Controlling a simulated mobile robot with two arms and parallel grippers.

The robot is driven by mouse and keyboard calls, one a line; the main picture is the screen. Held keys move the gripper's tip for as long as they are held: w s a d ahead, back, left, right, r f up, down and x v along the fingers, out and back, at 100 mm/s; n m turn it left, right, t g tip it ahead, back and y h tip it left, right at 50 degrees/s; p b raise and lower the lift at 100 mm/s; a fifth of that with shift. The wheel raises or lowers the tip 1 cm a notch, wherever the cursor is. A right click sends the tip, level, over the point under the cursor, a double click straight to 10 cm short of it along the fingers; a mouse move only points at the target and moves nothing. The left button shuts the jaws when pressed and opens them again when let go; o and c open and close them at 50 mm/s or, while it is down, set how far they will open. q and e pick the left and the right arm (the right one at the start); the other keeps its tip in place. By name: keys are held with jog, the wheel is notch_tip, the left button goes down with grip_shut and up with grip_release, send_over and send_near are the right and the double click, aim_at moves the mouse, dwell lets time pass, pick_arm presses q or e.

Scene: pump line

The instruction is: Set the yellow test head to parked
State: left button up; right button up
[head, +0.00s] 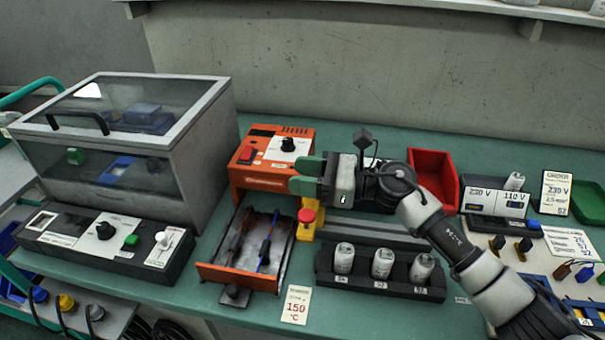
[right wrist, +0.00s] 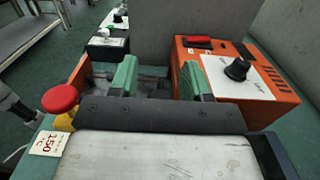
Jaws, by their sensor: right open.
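The yellow test head (head: 305,230) with a red round knob (head: 306,215) stands at the left end of a grey rail (head: 375,232), right of the open orange-fronted drawer. In the right wrist view the red knob (right wrist: 60,98) and a bit of yellow (right wrist: 64,121) show at the left; the gripper body hides part of the head. My right gripper (head: 304,176) has green fingers pointing left, above and behind the test head and in front of the orange box. Its fingers are apart with nothing between them, as the right wrist view (right wrist: 160,80) also shows. My left gripper is not in view.
The orange box (head: 270,176) with a black knob is close to the fingers. The open drawer (head: 235,276) juts forward. Several white cylinders stand in a black rack (head: 350,286) in front. A clear-lidded case (head: 190,130) stands left, a red bin (head: 432,170) right.

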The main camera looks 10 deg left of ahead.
pick_arm(q)
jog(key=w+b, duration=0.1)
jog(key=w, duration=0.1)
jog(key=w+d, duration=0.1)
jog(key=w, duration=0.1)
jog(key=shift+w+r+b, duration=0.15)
jog(key=shift+b, duration=0.2)
pick_arm(e)
jog(key=d, duration=1)
jog(key=shift+d, duration=0.25)
jog(key=shift+r, duration=0.1)
